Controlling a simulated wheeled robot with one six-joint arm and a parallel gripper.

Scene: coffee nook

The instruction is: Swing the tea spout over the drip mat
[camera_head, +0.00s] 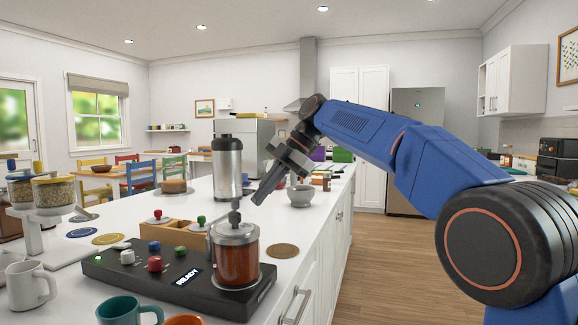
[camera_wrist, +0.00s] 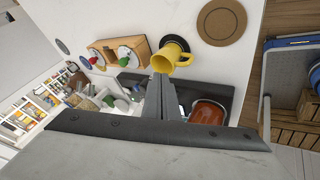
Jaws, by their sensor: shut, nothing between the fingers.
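The tea machine (camera_head: 224,296) is a black base with coloured knobs and a READY display on the white counter. A lidded glass jar of red-brown tea (camera_head: 239,264) stands on it; the jar also shows in the wrist view (camera_wrist: 207,112). A thin grey piece at the jar's left side may be the spout; I cannot tell. In the wrist view a yellow mug (camera_wrist: 170,56) stands by a dark round mat (camera_wrist: 179,41), possibly the drip mat. My gripper (camera_head: 258,198) is shut and empty, above the counter behind the jar; its fingers (camera_wrist: 161,80) partly hide the base.
A brown round coaster (camera_head: 284,250) lies right of the jar. A wooden box with knobs (camera_head: 173,232), a steel flask (camera_head: 228,165) and a grey bowl (camera_head: 300,195) stand behind. Mugs (camera_head: 124,309) stand at the front left. Open floor lies right of the counter.

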